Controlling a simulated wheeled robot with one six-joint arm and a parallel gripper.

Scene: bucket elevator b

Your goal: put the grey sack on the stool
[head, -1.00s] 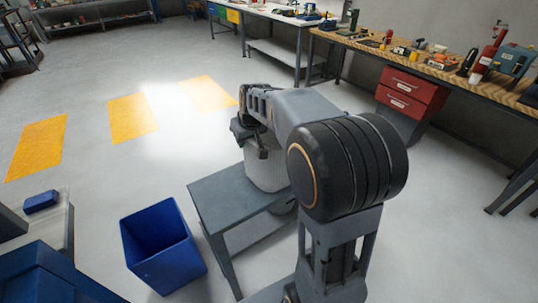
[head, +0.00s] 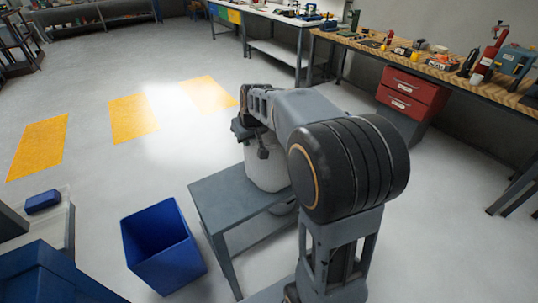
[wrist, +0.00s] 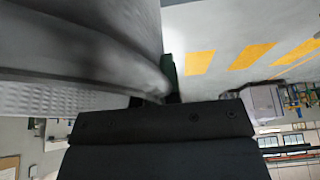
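The grey sack (head: 265,173) shows as a pale, rounded, ribbed body under my gripper, over the far right corner of a grey stand's top; whether it touches the top is unclear. In the wrist view the sack (wrist: 75,60) fills the upper left, blurred and very close. My gripper (head: 258,143) is at the sack's upper part, with one dark finger in front of it. In the wrist view one finger shows past the sack's edge and the other is hidden; the gripper appears shut on the sack. A rounded grey piece (head: 284,207), possibly the stool, is mostly hidden behind my arm.
The grey stand (head: 220,195) has a lower shelf. A blue open bin (head: 160,245) stands left of it. A red drawer unit (head: 412,92) is under the wooden workbench (head: 440,70) at right. The floor with yellow patches (head: 133,117) is clear at left.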

